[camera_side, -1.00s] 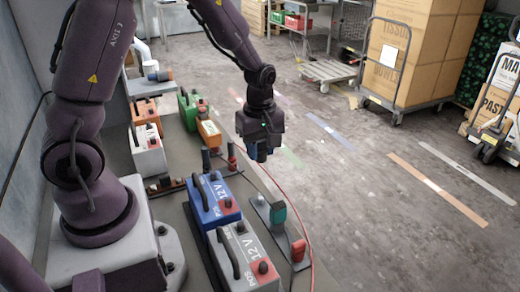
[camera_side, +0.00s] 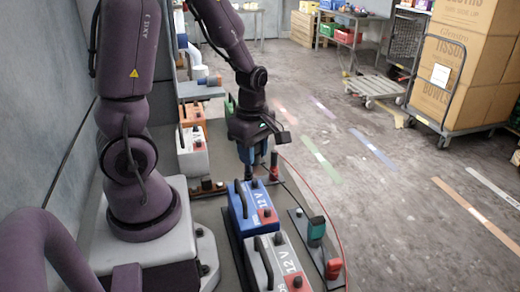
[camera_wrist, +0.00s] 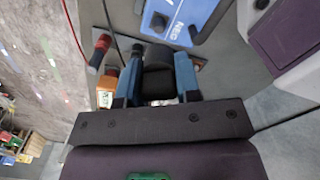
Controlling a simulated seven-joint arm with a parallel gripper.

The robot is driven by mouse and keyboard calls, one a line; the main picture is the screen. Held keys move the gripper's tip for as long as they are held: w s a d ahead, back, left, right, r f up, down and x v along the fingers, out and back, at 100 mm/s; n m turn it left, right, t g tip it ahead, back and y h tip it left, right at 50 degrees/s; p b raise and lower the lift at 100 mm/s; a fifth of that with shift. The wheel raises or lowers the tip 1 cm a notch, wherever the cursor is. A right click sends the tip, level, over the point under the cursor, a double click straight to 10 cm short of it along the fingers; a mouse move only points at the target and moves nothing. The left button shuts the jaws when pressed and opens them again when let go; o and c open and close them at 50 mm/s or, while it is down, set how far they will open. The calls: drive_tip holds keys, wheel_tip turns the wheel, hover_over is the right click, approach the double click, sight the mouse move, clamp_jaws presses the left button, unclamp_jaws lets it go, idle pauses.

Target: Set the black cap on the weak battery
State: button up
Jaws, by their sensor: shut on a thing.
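My gripper (camera_side: 254,162) is low beside the far end of the blue 12 V battery (camera_side: 240,212). In the wrist view its two blue fingers are shut on the black cap (camera_wrist: 158,72), a dark rounded piece. I cannot tell whether the cap still touches its holder. The blue battery also shows in the wrist view (camera_wrist: 200,18), with a NEG label and a black terminal. A grey 12 V battery (camera_side: 283,262) stands nearer the camera. No marking that I can read tells which battery is weak.
A red-topped piece (camera_side: 273,166) stands close to the right of my gripper; it also shows in the wrist view (camera_wrist: 100,52). Orange (camera_side: 193,116) and white (camera_side: 193,155) batteries stand farther back.

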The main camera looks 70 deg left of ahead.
drive_tip(key=shift+f, duration=2)
drive_tip(key=shift+f, duration=1.4)
drive_tip(key=o, duration=1)
wheel_tip(320, 180, up, 13)
drive_tip(key=shift+r, duration=0.1)
idle(0.5)
